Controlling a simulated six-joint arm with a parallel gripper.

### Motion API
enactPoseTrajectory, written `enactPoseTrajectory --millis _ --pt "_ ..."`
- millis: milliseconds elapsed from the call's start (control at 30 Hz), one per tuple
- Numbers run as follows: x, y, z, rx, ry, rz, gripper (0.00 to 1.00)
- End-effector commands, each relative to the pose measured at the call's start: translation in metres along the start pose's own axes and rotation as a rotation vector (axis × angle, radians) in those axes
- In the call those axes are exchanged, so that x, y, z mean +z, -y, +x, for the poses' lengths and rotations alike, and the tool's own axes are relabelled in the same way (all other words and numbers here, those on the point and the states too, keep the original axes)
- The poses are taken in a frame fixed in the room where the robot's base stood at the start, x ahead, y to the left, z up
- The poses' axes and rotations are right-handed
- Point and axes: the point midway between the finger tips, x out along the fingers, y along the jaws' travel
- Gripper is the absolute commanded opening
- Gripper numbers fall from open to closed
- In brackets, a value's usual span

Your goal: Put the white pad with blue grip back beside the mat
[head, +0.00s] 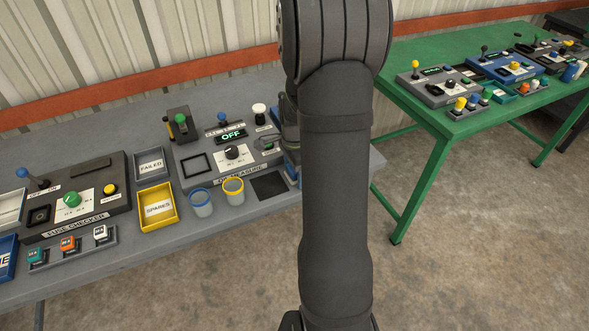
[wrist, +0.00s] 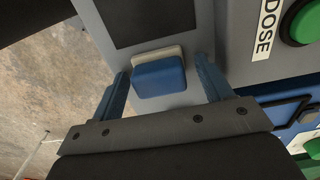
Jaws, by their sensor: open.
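The white pad with blue grip (wrist: 159,76) sits on the grey table, just beside the dark mat (wrist: 145,18) in the wrist view. Its white edge shows along the side towards the mat. My gripper (wrist: 161,69) is open, with one blue finger on each side of the pad and visible gaps between. In the head view the dark mat (head: 268,185) lies near the table's front right. There my arm covers most of the gripper, and I cannot make out the pad.
A grey device with an OFF display (head: 231,135) stands behind the mat. A yellow-rimmed cup (head: 233,192) and a blue-rimmed cup (head: 201,203) stand left of the mat. A yellow SPARES tray (head: 158,224) is further left. The table edge is close by.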

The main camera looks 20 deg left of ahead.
Motion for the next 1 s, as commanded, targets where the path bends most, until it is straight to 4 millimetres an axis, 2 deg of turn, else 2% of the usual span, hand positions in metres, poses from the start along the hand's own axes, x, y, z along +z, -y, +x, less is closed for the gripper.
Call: enactPoseTrajectory --millis 167,500,633,800,1000 --pt "0.0 0.001 -0.013 -0.004 -0.001 0.0 0.72" --pt "0.0 0.001 -0.084 -0.006 -0.002 0.0 0.72" --pt "0.0 0.001 -0.106 -0.004 -0.001 0.0 0.72" --pt "0.0 0.0 -0.12 0.0 0.0 0.0 0.72" --pt "0.0 0.0 -0.123 0.0 0.0 0.0 0.72"
